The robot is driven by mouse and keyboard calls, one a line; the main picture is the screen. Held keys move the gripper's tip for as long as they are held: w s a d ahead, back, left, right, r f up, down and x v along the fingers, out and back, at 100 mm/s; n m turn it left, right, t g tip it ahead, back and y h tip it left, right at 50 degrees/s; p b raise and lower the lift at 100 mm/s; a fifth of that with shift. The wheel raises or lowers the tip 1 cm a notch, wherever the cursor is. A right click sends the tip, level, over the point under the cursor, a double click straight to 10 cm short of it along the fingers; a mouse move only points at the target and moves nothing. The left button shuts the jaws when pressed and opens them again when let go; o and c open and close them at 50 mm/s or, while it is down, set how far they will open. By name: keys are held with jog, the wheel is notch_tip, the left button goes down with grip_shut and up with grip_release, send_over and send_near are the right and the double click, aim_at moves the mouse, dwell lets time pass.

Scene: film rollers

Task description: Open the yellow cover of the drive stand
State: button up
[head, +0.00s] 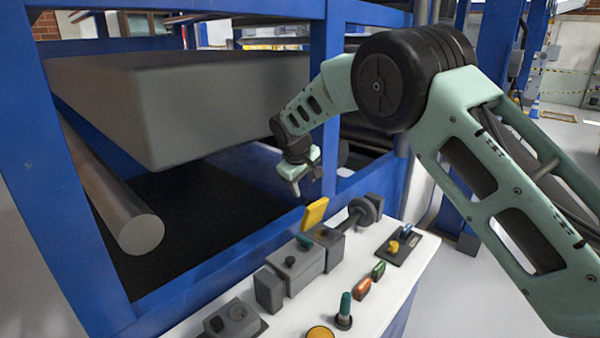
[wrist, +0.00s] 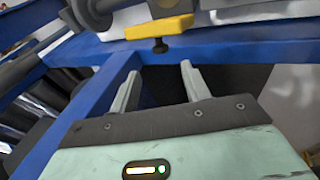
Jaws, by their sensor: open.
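The yellow cover (head: 315,213) stands tilted up on the drive stand (head: 328,246), a grey block on the white bench. In the wrist view the yellow cover (wrist: 159,27) is at the top, beyond my fingertips, with a small dark knob below it. My gripper (head: 297,186) hangs above and behind the cover, near the blue frame, apart from it. In the wrist view my gripper (wrist: 158,78) has its two fingers spread with nothing between them.
Blue frame posts (head: 325,90) and a large grey block (head: 180,105) stand to the left of my arm. The white bench (head: 385,290) carries a green-topped lever (head: 345,308), colored buttons and a small dark panel (head: 400,246). Open floor lies at right.

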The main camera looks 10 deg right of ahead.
jog(key=v, duration=0.6)
jog(key=shift+r+b, duration=0.4)
jog(key=shift+s+a, duration=0.1)
jog(key=shift+s, duration=0.05)
jog(key=shift+c, duration=0.4)
